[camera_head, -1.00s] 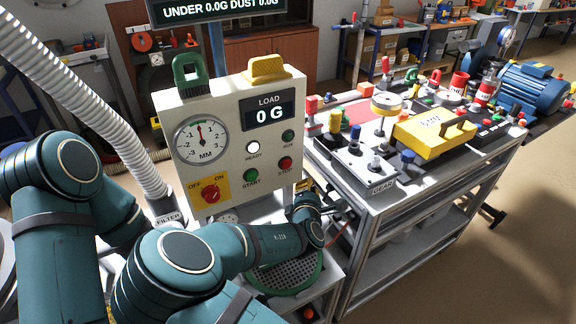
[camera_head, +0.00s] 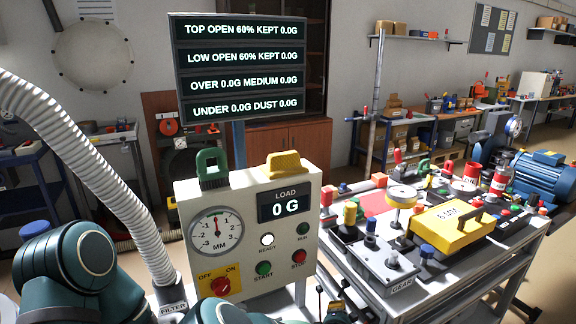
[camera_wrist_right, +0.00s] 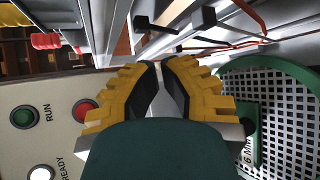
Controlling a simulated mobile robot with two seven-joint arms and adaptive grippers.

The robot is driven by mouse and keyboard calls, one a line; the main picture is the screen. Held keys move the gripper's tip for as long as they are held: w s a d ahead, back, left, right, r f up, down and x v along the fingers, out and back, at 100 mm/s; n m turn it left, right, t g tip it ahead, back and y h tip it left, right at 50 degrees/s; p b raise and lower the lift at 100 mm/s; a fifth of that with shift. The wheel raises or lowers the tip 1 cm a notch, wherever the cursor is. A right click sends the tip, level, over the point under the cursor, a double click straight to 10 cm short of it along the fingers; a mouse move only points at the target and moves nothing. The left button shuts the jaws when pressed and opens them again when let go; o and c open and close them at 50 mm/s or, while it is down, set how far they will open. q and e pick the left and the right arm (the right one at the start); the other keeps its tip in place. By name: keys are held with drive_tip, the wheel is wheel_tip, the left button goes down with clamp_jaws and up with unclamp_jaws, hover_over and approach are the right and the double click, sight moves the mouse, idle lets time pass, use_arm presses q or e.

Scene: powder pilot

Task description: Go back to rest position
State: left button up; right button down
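My right gripper (camera_head: 337,304) shows small at the bottom edge of the head view, just right of the control box (camera_head: 188,262); my own arm hides part of that area. In the right wrist view my right gripper (camera_wrist_right: 163,64) has yellow toothed fingers with black pads. Its tips come together and nothing shows between them. A green-rimmed sieve (camera_wrist_right: 236,68) marked 6 MM lies to their right, and the control box panel (camera_wrist_right: 60,108) lies to their left. My left gripper is not in view.
A display board (camera_head: 240,68) stands behind the control box. A white hose (camera_head: 105,185) runs down at the left to the filter. Floor shows at far right.

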drive_tip(key=s+d+f+m+g+y, duration=0.1)
drive_tip(key=s+d+f+m+g, duration=0.3)
drive_tip(key=s+f+m+g, duration=0.7)
drive_tip(key=s+a+m+y, duration=0.6)
drive_tip(key=s+m, duration=0.3)
drive_tip(key=s, duration=0.3)
drive_tip(key=shift+a, duration=0.9)
drive_tip(key=shift+s+f, duration=0.1)
